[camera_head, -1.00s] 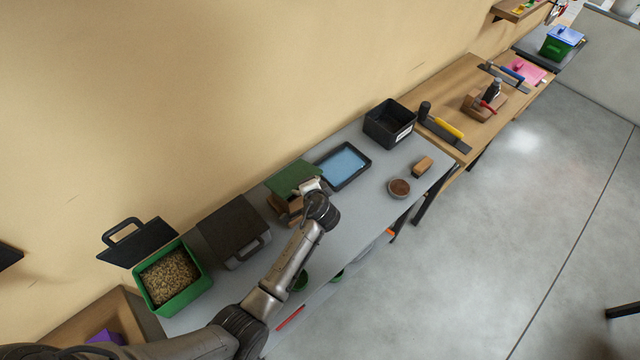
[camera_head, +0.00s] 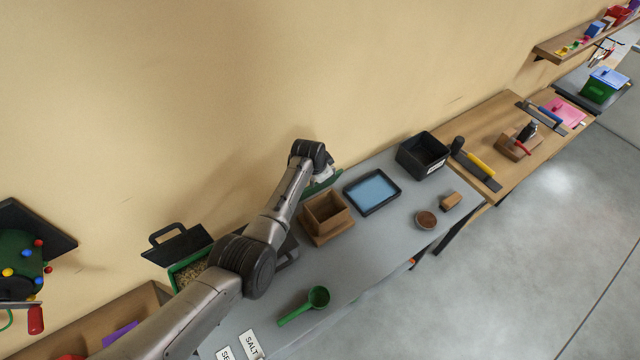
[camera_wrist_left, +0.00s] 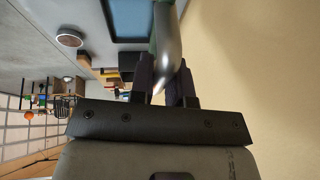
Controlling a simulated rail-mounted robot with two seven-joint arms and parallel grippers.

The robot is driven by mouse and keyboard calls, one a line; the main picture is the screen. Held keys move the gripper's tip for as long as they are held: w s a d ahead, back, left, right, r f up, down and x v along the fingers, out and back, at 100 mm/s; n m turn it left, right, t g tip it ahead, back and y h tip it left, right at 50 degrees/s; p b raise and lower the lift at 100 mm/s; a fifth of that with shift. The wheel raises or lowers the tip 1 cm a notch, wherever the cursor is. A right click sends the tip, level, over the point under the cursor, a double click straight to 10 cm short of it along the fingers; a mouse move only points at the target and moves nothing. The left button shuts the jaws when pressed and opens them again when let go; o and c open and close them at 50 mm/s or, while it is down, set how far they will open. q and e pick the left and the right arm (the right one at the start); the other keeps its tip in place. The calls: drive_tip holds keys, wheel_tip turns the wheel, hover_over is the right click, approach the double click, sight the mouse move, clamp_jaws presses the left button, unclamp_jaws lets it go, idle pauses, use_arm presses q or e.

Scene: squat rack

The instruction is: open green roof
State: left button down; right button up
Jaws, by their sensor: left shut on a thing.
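The green roof (camera_head: 330,184) stands tipped back at the rear of a small wooden box (camera_head: 341,222), towards the wall. The box's top is open and its inside shows. My right gripper is not in view.
A green scoop (camera_head: 317,298) lies in front. My arm covers much of the green seed bin (camera_head: 185,268). The wall is close behind.

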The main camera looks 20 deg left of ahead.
use_arm(q)
drive_tip(key=shift+w+a+b, duration=0.55)
drive_tip(key=shift+w+a, duration=0.05)
drive_tip(key=shift+a, duration=0.35)
drive_tip(key=shift+r, duration=0.1)
drive_tip(key=c, duration=1.1)
unclamp_jaws()
drive_tip(key=shift+s+r+p, duration=0.1)
drive_tip(key=shift+r+p, duration=0.2)
drive_tip(key=shift+r, duration=0.2)
drive_tip(key=v, duration=1.2)
drive_tip(key=shift+s+r, duration=0.25)
drive_tip(key=shift+r, duration=0.1)
